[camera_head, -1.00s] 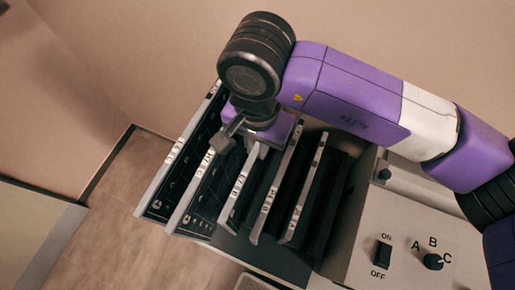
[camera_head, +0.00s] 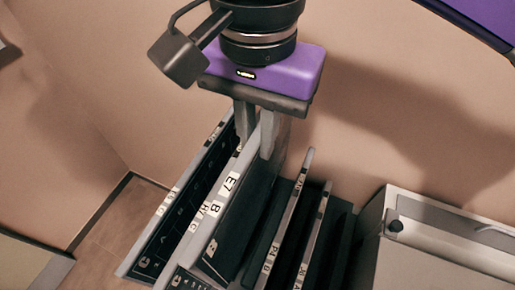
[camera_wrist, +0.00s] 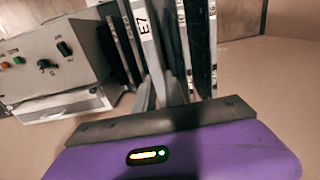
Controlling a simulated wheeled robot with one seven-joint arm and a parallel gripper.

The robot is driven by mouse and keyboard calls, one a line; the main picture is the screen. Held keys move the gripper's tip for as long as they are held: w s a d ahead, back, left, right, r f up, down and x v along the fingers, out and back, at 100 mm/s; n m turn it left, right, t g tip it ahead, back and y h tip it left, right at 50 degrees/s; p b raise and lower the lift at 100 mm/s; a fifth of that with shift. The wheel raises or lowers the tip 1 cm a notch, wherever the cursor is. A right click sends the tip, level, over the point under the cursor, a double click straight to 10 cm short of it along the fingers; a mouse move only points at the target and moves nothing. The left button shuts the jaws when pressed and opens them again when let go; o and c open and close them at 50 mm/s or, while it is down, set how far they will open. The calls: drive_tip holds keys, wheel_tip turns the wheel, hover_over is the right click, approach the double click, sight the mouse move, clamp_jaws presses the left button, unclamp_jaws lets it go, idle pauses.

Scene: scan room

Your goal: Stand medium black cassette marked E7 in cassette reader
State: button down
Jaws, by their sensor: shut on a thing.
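The medium black cassette marked E7 (camera_head: 232,183) has a pale front edge with E7 and B labels. My gripper (camera_head: 257,133) is shut on its top edge, one finger on each side. The cassette is upright and stands higher than the cassettes to its right. I cannot tell whether its lower end is clear of the rack. In the wrist view the E7 edge (camera_wrist: 148,42) rises from between my fingers (camera_wrist: 160,92). I cannot tell which thing is the cassette reader.
Taller cassettes (camera_head: 170,225) stand close to its left, and shorter ones (camera_head: 285,235) to its right. A beige cabinet (camera_head: 430,262) stands at the right; the wrist view shows a cabinet with knobs and a switch (camera_wrist: 55,60). A plain wall is behind.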

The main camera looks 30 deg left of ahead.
drive_tip(key=shift+r, duration=0.3)
drive_tip(key=shift+r+p, duration=2.55)
drive_tip(key=shift+r, duration=1.9)
